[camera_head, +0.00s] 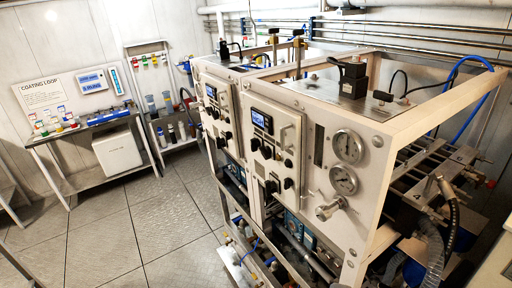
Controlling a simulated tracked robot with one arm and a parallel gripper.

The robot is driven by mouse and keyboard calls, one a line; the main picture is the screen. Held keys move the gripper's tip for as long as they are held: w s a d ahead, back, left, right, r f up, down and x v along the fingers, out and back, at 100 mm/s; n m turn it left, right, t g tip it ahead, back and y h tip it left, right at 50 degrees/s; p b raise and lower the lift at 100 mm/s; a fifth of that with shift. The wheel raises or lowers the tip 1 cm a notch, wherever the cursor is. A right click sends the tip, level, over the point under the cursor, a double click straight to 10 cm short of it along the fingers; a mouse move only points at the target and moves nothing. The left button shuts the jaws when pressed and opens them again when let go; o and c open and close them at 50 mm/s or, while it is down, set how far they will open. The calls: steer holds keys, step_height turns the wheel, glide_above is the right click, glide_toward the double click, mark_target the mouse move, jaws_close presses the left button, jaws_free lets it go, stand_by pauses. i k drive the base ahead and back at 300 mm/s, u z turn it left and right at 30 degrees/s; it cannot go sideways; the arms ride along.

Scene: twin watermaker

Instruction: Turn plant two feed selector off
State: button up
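The twin watermaker stands at centre and right, with two white control panels side by side in a pale frame. The near panel (310,130) carries a small blue display (262,121), several black knobs (267,152), two round gauges (347,146) and a metal valve handle (327,211). The far panel (221,122) carries a similar display (210,91) and black knobs (227,134). The labels are too small to read, so I cannot tell which panel is plant two, which knob is its feed selector, or how it is set. My gripper is not in view.
Open tiled floor (130,225) lies left of the machine. A bench (75,135) with a "COATING LOOP" sign (41,92) and a white box (117,150) stands along the left wall. Hoses (452,215) and pipes crowd the machine's right side.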

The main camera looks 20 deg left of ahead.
mark_target(255, 143)
steer(key=z, duration=1.75)
steer(key=k, duration=0.55)
steer(key=u, duration=1.2)
steer(key=i, duration=0.75)
steer(key=u, duration=0.05)
